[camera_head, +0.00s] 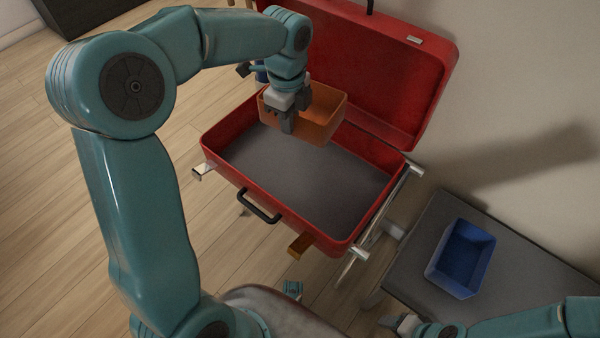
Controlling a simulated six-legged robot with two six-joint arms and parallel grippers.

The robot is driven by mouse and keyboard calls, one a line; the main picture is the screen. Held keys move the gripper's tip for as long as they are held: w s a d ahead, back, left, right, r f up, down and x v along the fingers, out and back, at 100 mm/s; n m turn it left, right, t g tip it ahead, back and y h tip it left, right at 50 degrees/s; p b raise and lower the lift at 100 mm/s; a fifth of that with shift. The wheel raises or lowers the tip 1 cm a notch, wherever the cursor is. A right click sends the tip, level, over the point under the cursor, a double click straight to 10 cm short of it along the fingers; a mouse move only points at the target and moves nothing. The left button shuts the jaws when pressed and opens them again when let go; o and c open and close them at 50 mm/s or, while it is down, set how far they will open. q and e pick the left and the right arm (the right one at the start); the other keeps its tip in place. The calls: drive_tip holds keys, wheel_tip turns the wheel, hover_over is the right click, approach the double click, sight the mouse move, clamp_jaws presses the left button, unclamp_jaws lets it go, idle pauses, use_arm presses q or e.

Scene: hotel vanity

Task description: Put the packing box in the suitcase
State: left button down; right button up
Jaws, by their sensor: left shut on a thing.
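An orange open-topped packing box (326,113) hangs from my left gripper (284,122), which is shut on the box's near left wall. The box is over the back part of the open red suitcase (235,178); I cannot tell whether it touches the suitcase. The suitcase's grey inside floor (300,175) is otherwise bare in view, and its lid (375,60) stands open behind. My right gripper (398,323) is low at the bottom edge, away from the suitcase; its jaws are too unclear to judge.
A blue open-topped box (461,259) sits on a grey bench (410,275) at the right. The suitcase rests on a metal-railed stand (388,210). Wooden floor (50,190) lies open at the left.

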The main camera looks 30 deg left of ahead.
use_arm(q)
drive_tip(key=m, duration=0.1)
drive_tip(key=b, duration=0.7)
hover_over(288, 183)
drive_tip(key=shift+m, duration=0.3)
wheel_tip(288, 183, down, 20)
drive_tip(key=shift+r, duration=0.1)
drive_tip(key=shift+f, duration=0.2)
drive_tip(key=shift+r, duration=0.15)
drive_tip(key=c, duration=1.7)
unclamp_jaws()
drive_tip(key=shift+f, duration=0.2)
drive_tip(key=o, duration=0.5)
drive_tip(key=shift+c, duration=0.2)
